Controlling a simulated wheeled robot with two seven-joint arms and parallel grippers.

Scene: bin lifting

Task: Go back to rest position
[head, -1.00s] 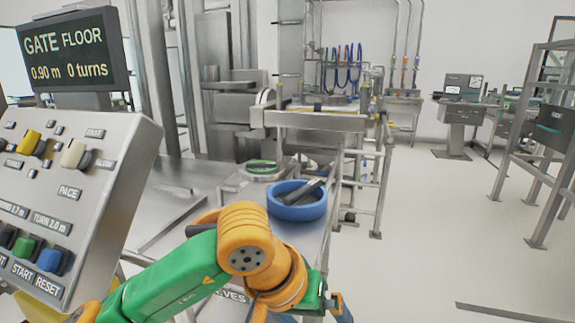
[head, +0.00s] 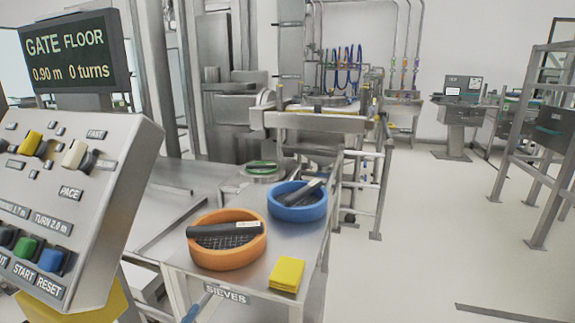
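Neither of my grippers shows in the head view now. The control panel (head: 95,180) fills the left side, with a yellow knob, a pale knob, and green and blue buttons. Above it a display (head: 72,52) reads "GATE FLOOR 0.90 m 0 turns". On the steel table (head: 255,285) marked "SIEVES" stand an orange round sieve (head: 229,262) and a blue round sieve (head: 297,208). A dark bar-like object lies across each. A yellow block or cloth (head: 287,274) lies near the table's front right corner.
A steel railing frame (head: 380,190) stands behind the table. A grey rack (head: 535,150) stands at the far right, and a workstation (head: 457,115) stands at the back. The pale floor (head: 440,240) on the right is mostly clear.

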